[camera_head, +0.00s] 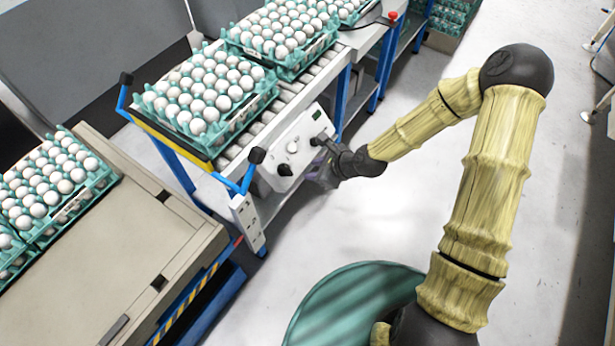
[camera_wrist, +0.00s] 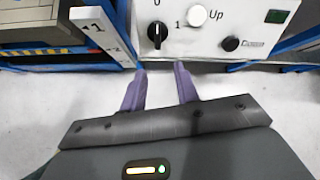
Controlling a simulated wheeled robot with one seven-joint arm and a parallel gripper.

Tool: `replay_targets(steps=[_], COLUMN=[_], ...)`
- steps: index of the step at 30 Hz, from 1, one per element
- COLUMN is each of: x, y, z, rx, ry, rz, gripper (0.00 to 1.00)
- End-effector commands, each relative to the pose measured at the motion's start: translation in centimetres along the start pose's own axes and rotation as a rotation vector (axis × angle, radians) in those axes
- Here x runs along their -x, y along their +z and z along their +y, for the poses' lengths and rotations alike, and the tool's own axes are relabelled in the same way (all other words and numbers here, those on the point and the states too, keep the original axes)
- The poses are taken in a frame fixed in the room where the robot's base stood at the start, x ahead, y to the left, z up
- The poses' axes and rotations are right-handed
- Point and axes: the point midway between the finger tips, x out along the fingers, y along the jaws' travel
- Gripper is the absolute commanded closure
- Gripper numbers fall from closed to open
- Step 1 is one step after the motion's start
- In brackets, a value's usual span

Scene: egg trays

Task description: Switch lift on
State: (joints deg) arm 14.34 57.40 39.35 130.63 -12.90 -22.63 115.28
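A white control panel (camera_head: 300,137) is on the side of the roller conveyor; it also shows in the wrist view (camera_wrist: 190,48). On it are a black rotary switch (camera_wrist: 157,36) marked 0 and 1, a white round button (camera_wrist: 197,16) labelled "Up", and a second black knob (camera_wrist: 231,44). The white mark on the rotary switch looks upright, toward the 0. My gripper (camera_wrist: 159,70) is open and empty, its two purple fingers apart just below the rotary switch in the picture. In the head view my gripper (camera_head: 325,176) is beside the panel, partly hidden by my wrist.
A grey-white post (camera_wrist: 95,32) with number labels stands left of the panel. Egg trays (camera_head: 210,95) sit on the roller conveyor, and more (camera_head: 55,190) are on the beige table (camera_head: 110,250). Blue frame legs (camera_head: 342,98) are beside the panel. The floor (camera_head: 340,230) right of it is clear.

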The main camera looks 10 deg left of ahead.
Motion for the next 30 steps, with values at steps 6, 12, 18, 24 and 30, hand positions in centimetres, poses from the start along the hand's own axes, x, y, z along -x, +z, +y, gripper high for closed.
replay_targets(steps=[6, 12, 18, 24, 30], x=[-2.9, -2.8, -3.1, -4.8, -7.2], y=[0.7, 0.9, 0.8, 0.7, 0.8], z=[0.2, 0.2, 0.2, 0.2, 0.2], rx=[-0.228, -0.237, -0.234, -0.231, -0.23], ry=[-0.009, -0.01, -0.009, -0.01, -0.01], rz=[-0.101, -0.102, -0.101, -0.1, -0.1], gripper=[0.69, 0.69, 0.69, 0.69, 0.69])
